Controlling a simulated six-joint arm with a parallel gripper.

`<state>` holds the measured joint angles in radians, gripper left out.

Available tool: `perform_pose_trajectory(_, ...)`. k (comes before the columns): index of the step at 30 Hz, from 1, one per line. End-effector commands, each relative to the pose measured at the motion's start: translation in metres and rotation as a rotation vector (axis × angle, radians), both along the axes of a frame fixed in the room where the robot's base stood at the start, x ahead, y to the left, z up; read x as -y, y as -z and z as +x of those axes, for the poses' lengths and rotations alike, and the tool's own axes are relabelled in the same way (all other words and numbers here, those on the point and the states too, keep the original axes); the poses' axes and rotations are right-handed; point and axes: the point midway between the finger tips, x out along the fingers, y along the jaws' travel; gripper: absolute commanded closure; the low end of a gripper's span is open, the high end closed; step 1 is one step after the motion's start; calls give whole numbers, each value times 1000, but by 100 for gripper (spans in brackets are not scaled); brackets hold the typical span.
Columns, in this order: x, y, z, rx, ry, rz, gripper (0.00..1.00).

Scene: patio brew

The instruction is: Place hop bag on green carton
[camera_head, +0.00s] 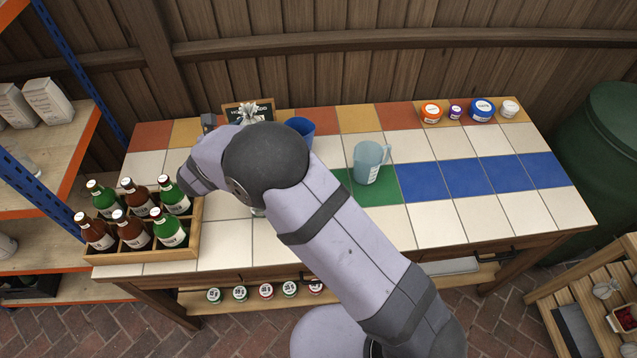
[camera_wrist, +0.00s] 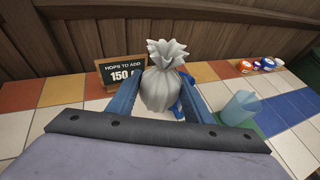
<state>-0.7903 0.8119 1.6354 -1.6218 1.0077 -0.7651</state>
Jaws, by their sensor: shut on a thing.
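The hop bag (camera_wrist: 163,88) is a pale grey-white sack with a gathered, frilled top. In the wrist view it stands upright between the two blue fingers of my gripper (camera_wrist: 160,80), which is shut on it. In the head view the bag's frilled top (camera_head: 248,111) shows beyond my arm, in front of the small dark sign. I cannot make out a green carton in either view. Whether the bag touches the table cannot be told.
A dark sign (camera_wrist: 122,72) stands behind the bag. A blue container (camera_head: 301,128) and a clear jug (camera_head: 369,162) stand right of it. A wooden bottle crate (camera_head: 192,240) is at the left. Small tubs (camera_head: 482,109) line the back right. The tiled table's right side is clear.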

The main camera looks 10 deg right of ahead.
Motion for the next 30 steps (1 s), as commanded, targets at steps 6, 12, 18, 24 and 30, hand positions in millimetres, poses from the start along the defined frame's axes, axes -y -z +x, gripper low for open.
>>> perform_pose_trajectory(6,78,29,-64,-2,241,-6,75)
perform_pose_trajectory(12,132,35,-110,3,485,-1,75)
perform_pose_trajectory(18,149,23,-123,3,644,3,75)
perform_pose_trajectory(24,151,20,-124,1,686,0,75)
perform_pose_trajectory(30,150,29,-124,0,687,-2,75)
